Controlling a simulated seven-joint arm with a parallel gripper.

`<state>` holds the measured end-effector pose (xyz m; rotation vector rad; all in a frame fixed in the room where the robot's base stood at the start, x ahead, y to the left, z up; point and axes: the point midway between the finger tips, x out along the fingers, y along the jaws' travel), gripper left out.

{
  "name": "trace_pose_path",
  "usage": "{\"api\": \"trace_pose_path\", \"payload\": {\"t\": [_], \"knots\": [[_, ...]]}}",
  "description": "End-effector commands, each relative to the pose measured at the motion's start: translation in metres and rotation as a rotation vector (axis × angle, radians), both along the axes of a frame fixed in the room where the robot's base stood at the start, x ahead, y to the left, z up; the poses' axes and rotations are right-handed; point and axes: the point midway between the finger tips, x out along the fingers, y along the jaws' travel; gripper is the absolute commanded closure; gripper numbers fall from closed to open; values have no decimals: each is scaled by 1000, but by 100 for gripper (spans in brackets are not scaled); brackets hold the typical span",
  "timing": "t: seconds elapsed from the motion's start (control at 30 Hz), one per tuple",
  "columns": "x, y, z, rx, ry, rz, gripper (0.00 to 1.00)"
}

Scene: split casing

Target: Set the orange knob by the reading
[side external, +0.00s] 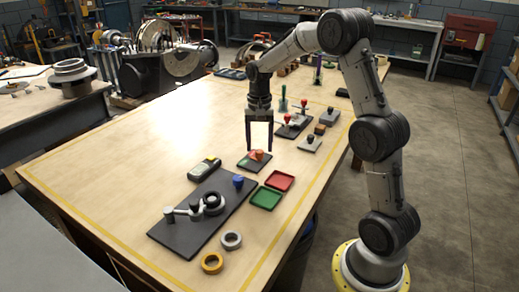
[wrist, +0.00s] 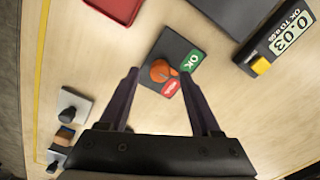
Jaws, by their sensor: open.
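The orange knob (wrist: 160,71) sits on a small dark plate (wrist: 172,45) with a green OK label (wrist: 192,61) and a red label (wrist: 170,89). The knob's pointer side faces toward the labels; its exact setting is hard to tell. In the side external view the knob (side external: 259,155) stands below my gripper (side external: 258,150). My gripper (wrist: 160,75) is open and empty, its fingers above and on either side of the knob. A handheld meter (wrist: 280,40) reads 0.03 with the text "OK TO 0.05", partly blurred; it lies left of the plate in the side external view (side external: 204,168).
A red tray (side external: 279,181) and a green tray (side external: 265,198) lie near the plate. A large dark board (side external: 172,231) holds a grey ring assembly and a blue knob. A silver ring (side external: 231,240) and a yellow ring (side external: 212,262) lie in front. Several small fixtures stand behind. The table's left side is clear.

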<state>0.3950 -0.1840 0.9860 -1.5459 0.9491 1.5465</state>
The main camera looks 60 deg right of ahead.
Motion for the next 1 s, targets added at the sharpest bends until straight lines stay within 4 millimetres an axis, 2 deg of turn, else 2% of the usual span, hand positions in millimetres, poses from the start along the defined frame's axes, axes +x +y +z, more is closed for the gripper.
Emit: {"api": "trace_pose_path", "payload": {"t": [0.2, 0.53, 0.9, 1.0], "knots": [[0, 0, -19, 0, 0, 0, 36], [0, 0, -22, 0, 0, 0, 36], [0, 0, -21, 0, 0, 0, 100], [0, 0, -21, 0, 0, 0, 100]]}}
